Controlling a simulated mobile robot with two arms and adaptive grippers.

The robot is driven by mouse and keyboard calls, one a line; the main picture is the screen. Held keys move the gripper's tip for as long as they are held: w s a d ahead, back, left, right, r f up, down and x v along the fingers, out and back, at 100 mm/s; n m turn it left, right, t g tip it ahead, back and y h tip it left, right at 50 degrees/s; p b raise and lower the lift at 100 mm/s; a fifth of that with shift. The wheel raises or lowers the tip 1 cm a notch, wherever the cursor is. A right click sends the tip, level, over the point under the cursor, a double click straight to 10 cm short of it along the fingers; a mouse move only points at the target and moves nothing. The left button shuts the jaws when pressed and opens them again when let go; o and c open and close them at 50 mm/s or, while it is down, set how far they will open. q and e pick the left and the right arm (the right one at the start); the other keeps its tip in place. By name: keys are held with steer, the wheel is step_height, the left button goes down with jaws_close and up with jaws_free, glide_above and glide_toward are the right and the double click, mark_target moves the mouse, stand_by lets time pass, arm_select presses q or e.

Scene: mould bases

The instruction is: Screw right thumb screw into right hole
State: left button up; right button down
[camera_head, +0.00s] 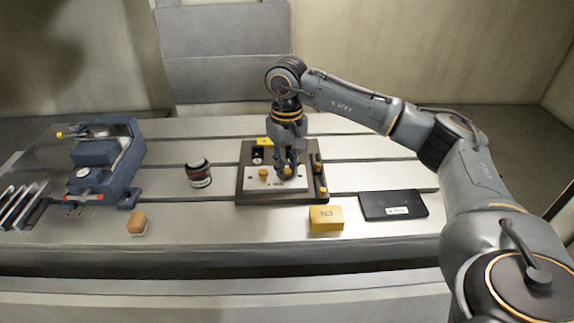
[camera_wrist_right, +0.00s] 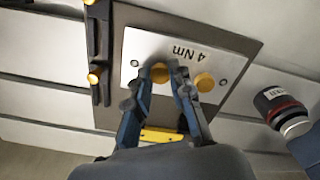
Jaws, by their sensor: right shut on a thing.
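The mould base is a dark plate (camera_head: 243,190) with a pale metal plate (camera_head: 298,186) on top, marked "4 Nm" in the wrist view. My right gripper (camera_head: 288,172) points down over the right part of this plate. In the wrist view its fingers (camera_wrist_right: 160,75) are shut on the right thumb screw (camera_wrist_right: 160,72), which has a round orange-yellow head. The left thumb screw (camera_head: 263,174) stands on the plate just left of the gripper; it also shows in the wrist view (camera_wrist_right: 204,82). The right hole is hidden under the held screw, so its depth cannot be told. My left gripper is out of view.
A dark strip with yellow knobs (camera_head: 319,178) runs along the base's right side. A yellow box (camera_head: 326,218) and black case (camera_head: 393,205) lie in front and right. A dark jar (camera_head: 198,174), blue vise (camera_head: 104,160) and orange-brown block (camera_head: 138,223) are left.

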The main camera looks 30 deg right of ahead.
steer(key=m, duration=0.7)
steer(key=m, duration=0.6)
steer(key=shift+f+p, duration=0.1)
steer(key=shift+p, duration=0.2)
steer(key=c, duration=1.2)
jaws_free()
steer(key=shift+m, duration=0.3)
steer(key=shift+o, duration=0.4)
steer(key=shift+r+p, duration=1.6)
steer(key=shift+r, duration=0.95)
